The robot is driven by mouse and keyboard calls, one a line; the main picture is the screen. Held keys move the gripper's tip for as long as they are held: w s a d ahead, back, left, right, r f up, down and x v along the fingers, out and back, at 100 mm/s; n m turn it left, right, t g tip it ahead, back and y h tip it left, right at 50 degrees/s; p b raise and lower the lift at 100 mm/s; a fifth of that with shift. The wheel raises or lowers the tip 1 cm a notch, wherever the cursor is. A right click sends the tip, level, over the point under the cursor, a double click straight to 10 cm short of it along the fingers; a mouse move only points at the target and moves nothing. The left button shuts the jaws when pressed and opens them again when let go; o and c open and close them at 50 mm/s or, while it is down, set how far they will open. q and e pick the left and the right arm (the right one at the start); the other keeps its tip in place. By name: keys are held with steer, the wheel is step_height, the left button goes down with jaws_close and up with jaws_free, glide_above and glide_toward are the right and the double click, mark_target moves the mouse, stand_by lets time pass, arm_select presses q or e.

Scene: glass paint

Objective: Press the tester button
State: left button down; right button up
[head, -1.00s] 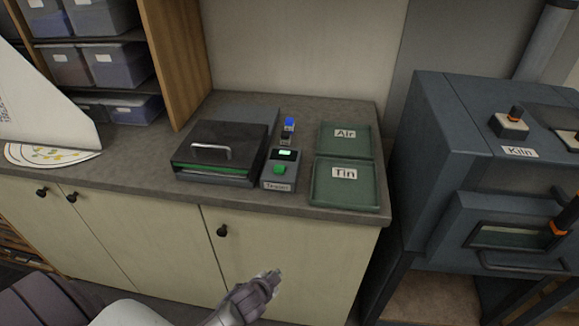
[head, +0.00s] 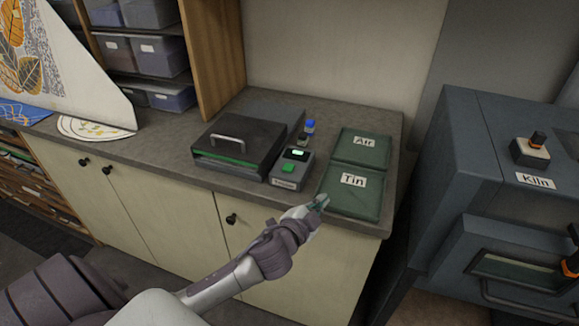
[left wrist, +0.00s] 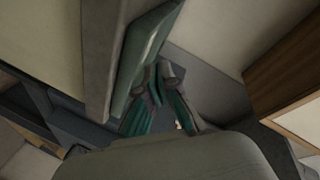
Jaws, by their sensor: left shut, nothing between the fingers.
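The tester (head: 279,180) is a small grey box on the counter with a lit screen (head: 297,153) and a green button (head: 288,168) on top. My left gripper (head: 320,202) is in the head view at the counter's front edge, by the near left corner of the Tin tray. It is to the right of and nearer than the tester, apart from the button. Its fingers (left wrist: 160,92) are shut with nothing held in the left wrist view. The tester cannot be made out in that view. My right gripper is not in view.
A black-lidded box with a handle (head: 235,139) stands left of the tester. A small blue-topped item (head: 310,126) is behind it. The green Tin tray (head: 354,206) and Air tray (head: 361,160) lie right. The kiln (head: 490,170) stands beyond the counter's right end.

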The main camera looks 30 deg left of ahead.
arm_select(q)
steer(key=w+d+r+m+t+h, duration=0.2)
steer(key=w+r+m+h, duration=0.3)
steer(key=r+m, duration=0.3)
step_height(320, 180, up, 6)
steer(key=f+m+g, duration=0.1)
steer(key=m+g, duration=0.9)
steer(key=m, duration=0.7)
glide_above(286, 167)
steer(key=shift+w+a+r, duration=0.1)
steer(key=shift+r, duration=0.15)
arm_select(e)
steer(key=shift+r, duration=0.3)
arm_select(q)
steer(key=shift+f, duration=0.1)
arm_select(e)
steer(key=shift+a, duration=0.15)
arm_select(q)
step_height(286, 167, down, 7)
steer(key=b, duration=0.5)
steer(key=shift+f, duration=0.2)
steer(key=shift+f+b, duration=0.35)
steer(key=shift+f, duration=0.3)
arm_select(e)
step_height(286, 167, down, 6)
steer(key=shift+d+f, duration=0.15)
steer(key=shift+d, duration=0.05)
